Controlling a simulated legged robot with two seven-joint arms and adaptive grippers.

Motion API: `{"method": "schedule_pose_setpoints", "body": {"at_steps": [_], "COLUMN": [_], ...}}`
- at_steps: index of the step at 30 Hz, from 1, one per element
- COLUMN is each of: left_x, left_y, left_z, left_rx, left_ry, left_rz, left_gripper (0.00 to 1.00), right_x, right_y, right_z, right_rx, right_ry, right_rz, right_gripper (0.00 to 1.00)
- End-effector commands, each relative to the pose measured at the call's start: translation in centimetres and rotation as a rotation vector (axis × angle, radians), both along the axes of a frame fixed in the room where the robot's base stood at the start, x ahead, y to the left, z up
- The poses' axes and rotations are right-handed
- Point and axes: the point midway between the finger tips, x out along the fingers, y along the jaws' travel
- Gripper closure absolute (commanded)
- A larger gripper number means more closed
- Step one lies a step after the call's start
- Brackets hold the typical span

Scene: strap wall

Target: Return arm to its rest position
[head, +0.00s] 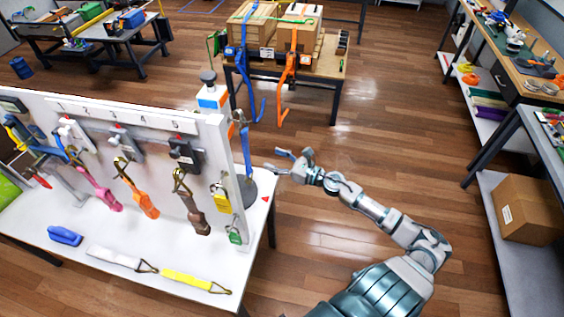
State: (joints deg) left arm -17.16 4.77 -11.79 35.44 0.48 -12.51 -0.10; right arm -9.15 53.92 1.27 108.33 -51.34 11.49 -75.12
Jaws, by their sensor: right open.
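My right gripper (286,164) is open and empty. It is just past the right edge of the white table, beside the end of the strap wall (120,110). Its arm reaches in from the lower right. On the wall, a pink strap (98,188), an orange strap (142,200) and a brown strap (194,212) hang from numbered hooks. A yellow tag (221,198) and a green tag (235,236) hang at the wall's right end. My left gripper is not in view.
The white table (60,262) holds a blue strap roll (66,236), a white strap (115,259) and a yellow strap (190,279). Strapped boxes (255,35) stand on a table behind. Shelves with a cardboard box (528,208) line the right. Wooden floor (390,130) between is clear.

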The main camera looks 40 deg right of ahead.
Motion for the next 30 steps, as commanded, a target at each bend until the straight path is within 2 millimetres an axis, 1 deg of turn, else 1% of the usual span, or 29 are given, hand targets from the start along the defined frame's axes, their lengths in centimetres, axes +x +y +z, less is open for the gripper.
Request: {"method": "schedule_pose_setpoints", "body": {"at_steps": [1, 3, 6, 14, 17, 19, 20, 23, 24, 26, 27, 29, 30], "left_x": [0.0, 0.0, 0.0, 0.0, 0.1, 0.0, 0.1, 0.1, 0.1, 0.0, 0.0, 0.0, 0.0], "left_y": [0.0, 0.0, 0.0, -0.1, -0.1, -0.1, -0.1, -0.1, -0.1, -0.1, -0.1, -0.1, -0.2], "left_z": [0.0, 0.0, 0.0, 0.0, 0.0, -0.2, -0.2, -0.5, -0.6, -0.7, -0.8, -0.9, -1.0], "left_rx": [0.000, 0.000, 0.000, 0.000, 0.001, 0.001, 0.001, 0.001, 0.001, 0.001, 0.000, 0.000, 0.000], "left_ry": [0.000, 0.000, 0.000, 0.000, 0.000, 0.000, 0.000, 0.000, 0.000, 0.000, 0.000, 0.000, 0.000], "left_rz": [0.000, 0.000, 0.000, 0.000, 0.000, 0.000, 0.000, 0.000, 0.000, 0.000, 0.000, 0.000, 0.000], "left_gripper": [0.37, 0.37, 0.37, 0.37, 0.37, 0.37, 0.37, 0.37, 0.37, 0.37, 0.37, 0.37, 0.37], "right_x": [-0.7, -1.3, -1.9, -2.2, -2.1, -1.9, -1.8, -2.2, -2.7, -3.8, -4.8, -6.6, -7.9], "right_y": [-0.2, -0.6, -0.9, -1.1, -1.8, -3.1, -3.9, -6.8, -7.9, -9.1, -9.7, -10.2, -10.3], "right_z": [-0.2, -0.1, -0.1, -0.1, -1.2, -3.5, -5.0, -11.6, -14.8, -19.7, -22.9, -27.7, -30.8], "right_rx": [0.003, 0.004, 0.001, 0.002, 0.047, 0.140, 0.197, 0.444, 0.557, 0.725, 0.832, 0.986, 1.087], "right_ry": [0.004, 0.002, 0.000, 0.000, 0.029, 0.083, 0.117, 0.254, 0.314, 0.398, 0.451, 0.522, 0.568], "right_rz": [-0.001, -0.001, -0.001, -0.002, -0.025, -0.075, -0.106, -0.240, -0.303, -0.400, -0.467, -0.565, -0.632], "right_gripper": [0.35, 0.35, 0.35, 0.35, 0.35, 0.35, 0.35, 0.35, 0.35, 0.35, 0.35, 0.35, 0.35]}}
